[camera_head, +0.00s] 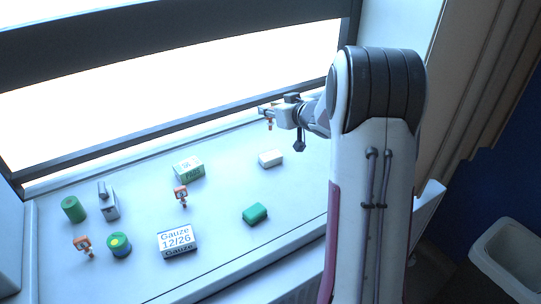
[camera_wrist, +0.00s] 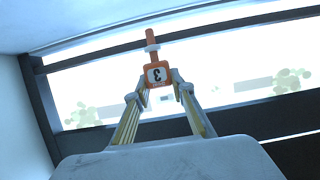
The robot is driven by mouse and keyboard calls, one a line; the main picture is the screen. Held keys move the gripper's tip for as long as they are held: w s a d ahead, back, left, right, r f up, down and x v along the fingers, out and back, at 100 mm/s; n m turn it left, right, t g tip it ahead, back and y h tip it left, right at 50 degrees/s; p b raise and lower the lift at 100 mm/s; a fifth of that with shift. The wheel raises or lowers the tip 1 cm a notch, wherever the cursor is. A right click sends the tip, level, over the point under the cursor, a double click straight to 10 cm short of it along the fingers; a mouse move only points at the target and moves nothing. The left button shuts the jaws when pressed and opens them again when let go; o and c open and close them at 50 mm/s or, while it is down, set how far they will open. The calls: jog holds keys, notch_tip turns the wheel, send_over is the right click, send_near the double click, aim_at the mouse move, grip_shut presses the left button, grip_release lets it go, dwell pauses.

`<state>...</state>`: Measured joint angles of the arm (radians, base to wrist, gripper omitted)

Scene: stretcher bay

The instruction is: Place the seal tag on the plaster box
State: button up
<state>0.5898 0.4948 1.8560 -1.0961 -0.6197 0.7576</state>
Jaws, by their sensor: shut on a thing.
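My gripper (camera_head: 266,113) is at the back right, above the surface near the window. In the wrist view my gripper (camera_wrist: 156,86) is shut on an orange-framed seal tag (camera_wrist: 158,66) with a white face and a figure 3. The tag (camera_head: 270,124) shows small and orange below the fingers in the head view, clear of the surface. A white and green box (camera_head: 188,169) with small print lies left of the gripper, on the surface; it looks like the plaster box, but I cannot read its print for sure. Nothing shows on its top.
Two other orange tags (camera_head: 181,194) (camera_head: 83,244) stand on the surface. A gauze box (camera_head: 177,241), a green block (camera_head: 255,213), a white block (camera_head: 271,158), a green cylinder (camera_head: 73,208), a green-yellow roll (camera_head: 119,245) and a grey device (camera_head: 108,205) also stand there. The window frame (camera_head: 180,125) borders the back.

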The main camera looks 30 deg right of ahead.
aim_at(271, 126)
dwell(0.4)
jog(key=shift+f, duration=3.15)
jog(key=shift+f, duration=1.85)
jog(key=shift+f, duration=0.15)
jog(key=o, duration=0.8)
